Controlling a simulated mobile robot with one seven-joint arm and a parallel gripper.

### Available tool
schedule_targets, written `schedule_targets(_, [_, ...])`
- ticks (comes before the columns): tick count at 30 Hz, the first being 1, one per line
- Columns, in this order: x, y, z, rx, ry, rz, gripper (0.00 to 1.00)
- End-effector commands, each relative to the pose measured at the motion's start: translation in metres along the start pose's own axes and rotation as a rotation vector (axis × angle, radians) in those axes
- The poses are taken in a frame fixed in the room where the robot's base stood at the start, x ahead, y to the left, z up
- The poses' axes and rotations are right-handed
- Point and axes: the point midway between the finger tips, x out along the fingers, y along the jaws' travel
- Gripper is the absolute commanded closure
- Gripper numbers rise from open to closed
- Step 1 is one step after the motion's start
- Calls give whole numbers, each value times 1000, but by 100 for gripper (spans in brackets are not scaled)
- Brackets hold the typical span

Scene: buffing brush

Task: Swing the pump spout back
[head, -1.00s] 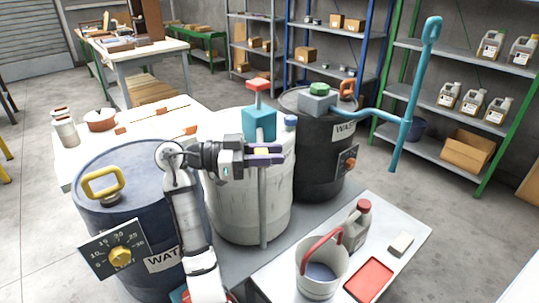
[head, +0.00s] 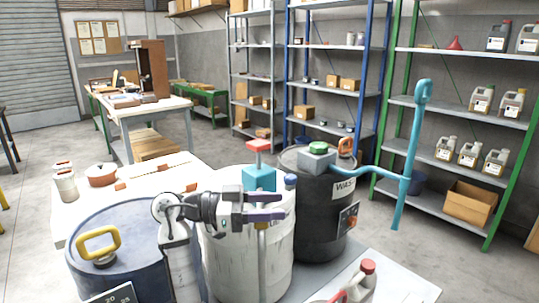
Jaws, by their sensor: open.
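A blue pipe (head: 365,172) runs right from a grey pump head (head: 318,157) with a green cap, on top of the black drum (head: 325,225). It meets an upright blue bar (head: 411,160) with a looped top, out beyond the drum's right side. A second pump, a teal block (head: 259,178) with a red top, stands on the white drum (head: 220,255). My gripper (head: 279,206) is open, its two dark fingers pointing right in front of the white drum's upper part. It looks empty and apart from the blue pipe. The fingers cover part of the white drum.
A blue drum (head: 130,225) with a yellow handle (head: 99,245) stands at the left. A jug with a red cap (head: 368,266) is at the lower right. Shelves (head: 460,118) with containers stand behind. Open floor (head: 420,225) lies right of the black drum.

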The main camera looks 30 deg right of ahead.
Motion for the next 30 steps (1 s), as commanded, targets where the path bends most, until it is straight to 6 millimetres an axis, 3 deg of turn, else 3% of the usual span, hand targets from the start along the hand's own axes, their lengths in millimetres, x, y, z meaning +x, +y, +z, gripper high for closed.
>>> schedule_targets(18, [0, 0, -139, 3, -1, 0, 51])
schedule_targets(24, [0, 0, -166, 1, 0, -1, 51])
schedule_targets(30, [0, 0, -175, 0, 0, -1, 51])
